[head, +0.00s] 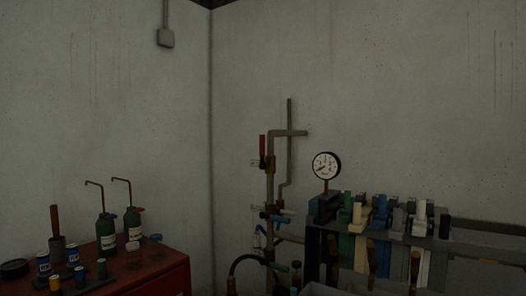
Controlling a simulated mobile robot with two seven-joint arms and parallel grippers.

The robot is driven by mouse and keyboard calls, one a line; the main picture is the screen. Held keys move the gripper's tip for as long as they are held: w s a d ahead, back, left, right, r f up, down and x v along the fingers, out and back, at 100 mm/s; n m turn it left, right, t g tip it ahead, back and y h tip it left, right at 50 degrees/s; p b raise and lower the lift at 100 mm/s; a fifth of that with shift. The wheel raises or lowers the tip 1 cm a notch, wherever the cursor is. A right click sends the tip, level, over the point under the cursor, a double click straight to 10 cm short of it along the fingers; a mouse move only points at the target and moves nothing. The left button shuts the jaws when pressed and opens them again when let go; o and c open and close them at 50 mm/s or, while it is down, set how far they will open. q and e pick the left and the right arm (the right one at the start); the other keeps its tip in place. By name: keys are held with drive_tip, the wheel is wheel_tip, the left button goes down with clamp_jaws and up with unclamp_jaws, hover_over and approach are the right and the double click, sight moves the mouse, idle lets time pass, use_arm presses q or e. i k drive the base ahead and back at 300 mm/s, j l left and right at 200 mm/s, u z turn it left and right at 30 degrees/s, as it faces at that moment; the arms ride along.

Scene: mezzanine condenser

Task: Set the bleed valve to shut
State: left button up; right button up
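A vertical pipe stand (270,185) stands right of the room corner and carries several small valves. Near its top is a valve with an upright red handle (263,145). Lower down is a valve with a blue handle (275,217) lying roughly level. Another small blue handle (261,230) sits just below it, tilted. Small pale tags hang beside the valves, too small to read, so I cannot tell which one is the bleed valve. Neither of my grippers is in view.
A round dial gauge (326,166) stands right of the pipes. A dark rack (312,240) holding several colored-handled items fills the lower right. A red cabinet (165,275) at lower left carries bottles with bent spouts (106,233) and small cans. A black hose (245,259) curves below the valves.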

sight(262, 165)
drive_tip(key=i+u, duration=0.2)
drive_tip(key=i, duration=0.25)
drive_tip(key=i+l+u, duration=0.15)
drive_tip(key=i, duration=0.3)
